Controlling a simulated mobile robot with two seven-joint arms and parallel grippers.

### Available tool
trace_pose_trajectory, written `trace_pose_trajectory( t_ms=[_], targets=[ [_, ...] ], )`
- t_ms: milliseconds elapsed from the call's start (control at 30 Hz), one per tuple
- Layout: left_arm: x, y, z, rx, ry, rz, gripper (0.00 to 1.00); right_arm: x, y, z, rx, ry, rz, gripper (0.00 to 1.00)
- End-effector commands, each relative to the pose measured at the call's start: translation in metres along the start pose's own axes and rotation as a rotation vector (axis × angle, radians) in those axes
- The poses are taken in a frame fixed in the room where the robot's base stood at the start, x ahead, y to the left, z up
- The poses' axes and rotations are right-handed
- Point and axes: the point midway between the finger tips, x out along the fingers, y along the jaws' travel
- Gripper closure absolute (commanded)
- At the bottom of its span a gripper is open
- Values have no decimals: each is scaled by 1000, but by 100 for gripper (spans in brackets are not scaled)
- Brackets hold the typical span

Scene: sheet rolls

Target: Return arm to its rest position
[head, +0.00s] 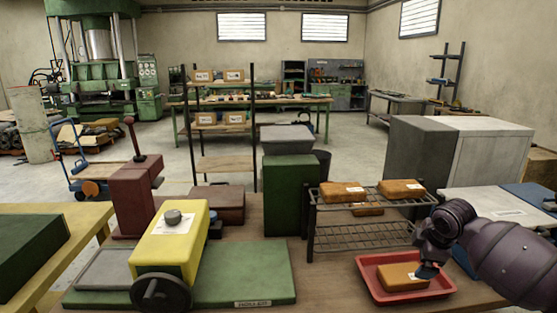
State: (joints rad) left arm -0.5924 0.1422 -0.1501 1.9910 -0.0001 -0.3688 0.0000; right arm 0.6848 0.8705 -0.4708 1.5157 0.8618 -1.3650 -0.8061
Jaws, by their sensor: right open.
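My right arm comes in from the right, and its dark purple gripper (429,270) is low over the right part of a red tray (372,289). The gripper is open. Its fingertips are small here, at the right end of an orange-brown package (397,278) with a white label. The package lies flat in the tray. I cannot tell whether the fingertips touch it. My left gripper is not in view.
A wire rack (352,237) behind the tray holds similar packages (342,191). A yellow machine with a handwheel (160,292) stands on a green base (246,272) at left. A green box (291,194) stands mid-table. A white panel (497,206) lies at right.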

Motion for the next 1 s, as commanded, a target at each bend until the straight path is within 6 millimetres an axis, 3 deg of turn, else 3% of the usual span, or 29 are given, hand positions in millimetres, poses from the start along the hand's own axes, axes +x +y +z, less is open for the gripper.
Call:
trace_pose_trajectory(
  t_ms=[67, 167, 267, 433, 733, 1000],
  targets=[
    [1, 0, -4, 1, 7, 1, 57, -4, 11, -22, 61, 67, 114, 0],
    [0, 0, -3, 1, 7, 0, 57, -2, 11, -45, 153, 169, 236, 0],
    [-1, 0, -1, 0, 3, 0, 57, 6, -3, -66, 253, 295, 331, 0],
    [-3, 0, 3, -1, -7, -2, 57, 18, -48, -86, 424, 504, 428, 0],
    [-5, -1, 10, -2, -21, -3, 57, 32, -145, -78, 674, 724, 490, 0],
    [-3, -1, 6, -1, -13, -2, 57, 42, -239, -41, 851, 737, 515, 0]
  ],
)
